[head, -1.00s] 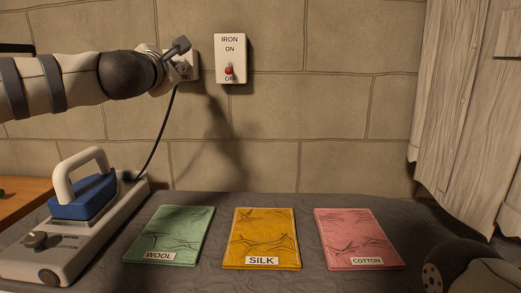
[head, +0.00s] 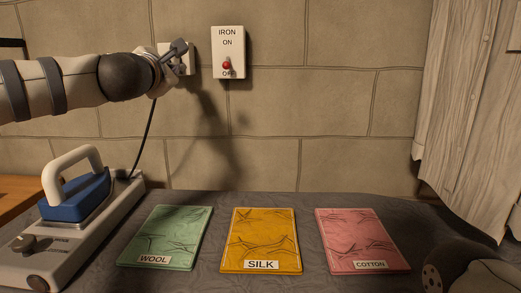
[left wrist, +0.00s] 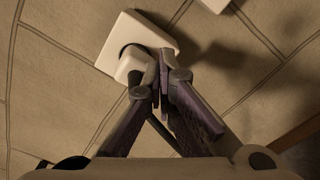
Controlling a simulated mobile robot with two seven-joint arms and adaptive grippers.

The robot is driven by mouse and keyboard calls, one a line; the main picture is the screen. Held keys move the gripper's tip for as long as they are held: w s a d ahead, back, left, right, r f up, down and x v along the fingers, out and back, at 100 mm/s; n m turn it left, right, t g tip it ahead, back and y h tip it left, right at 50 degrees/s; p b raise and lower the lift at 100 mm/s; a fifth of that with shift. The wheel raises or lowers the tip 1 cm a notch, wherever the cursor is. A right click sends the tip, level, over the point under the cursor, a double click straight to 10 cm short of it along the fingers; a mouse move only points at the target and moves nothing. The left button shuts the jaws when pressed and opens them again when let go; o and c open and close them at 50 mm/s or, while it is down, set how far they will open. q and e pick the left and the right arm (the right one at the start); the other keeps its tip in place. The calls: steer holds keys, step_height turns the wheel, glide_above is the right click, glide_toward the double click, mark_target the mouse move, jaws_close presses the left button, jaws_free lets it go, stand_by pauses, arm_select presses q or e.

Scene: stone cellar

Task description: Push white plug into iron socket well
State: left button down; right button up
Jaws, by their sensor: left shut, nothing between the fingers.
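The iron socket (left wrist: 168,43) is a white plate on the stone wall with a dark round well. In the head view its plate (head: 189,62) is partly hidden by my left gripper. The white plug (left wrist: 131,65) sits at the well's mouth in the left wrist view; I cannot tell how deep it is in. My left gripper (left wrist: 163,62) is shut and empty, its fingertips close beside the plug. In the head view the left gripper (head: 180,47) is in front of the socket. A dark cord (head: 147,135) runs from there down to the iron (head: 75,195). My right gripper is out of view.
A white switch box (head: 228,53) marked IRON, with a red knob, is right of the socket. Green wool (head: 165,237), yellow silk (head: 260,225) and pink cotton (head: 362,235) cloths lie on the dark cloth surface below.

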arm_select(q)
steer(key=shift+d+r, duration=0.1)
steer(key=shift+r, duration=0.05)
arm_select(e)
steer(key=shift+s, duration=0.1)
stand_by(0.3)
